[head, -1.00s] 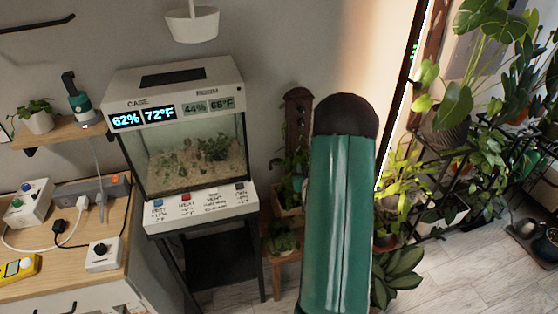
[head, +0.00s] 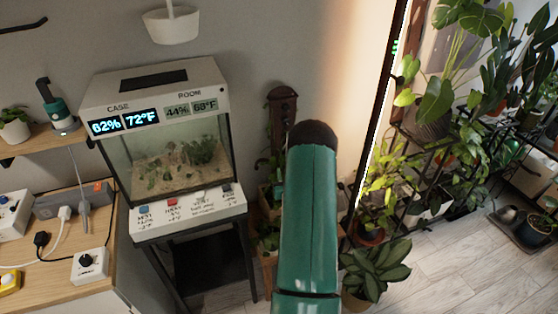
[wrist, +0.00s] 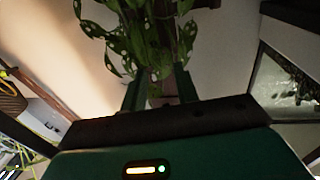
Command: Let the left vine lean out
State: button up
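A leafy vine with pale-spotted leaves (wrist: 150,38) fills the top middle of the wrist view, in front of a brown post. My gripper (wrist: 160,92) shows there with its two green fingers apart. The vine's leaves reach down to the gap between the fingertips; I cannot tell if they touch. In the head view, the dark wooden post (head: 282,105) stands right of the glass case, with green leaves (head: 267,152) low on its left side. My green arm hides the gripper and much of the plant there. I cannot tell a left vine from another one.
The glass case (head: 175,160) stands on a dark stand to the left; it also shows at the right of the wrist view (wrist: 285,88). A broad-leaved potted plant (head: 375,268) stands on the floor right of my arm. Crowded plant shelves are farther right.

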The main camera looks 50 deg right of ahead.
jog(key=x, duration=0.8)
jog(key=shift+w+d, duration=0.2)
jog(key=shift+d, duration=0.05)
jog(key=shift+c, duration=0.2)
grip_shut()
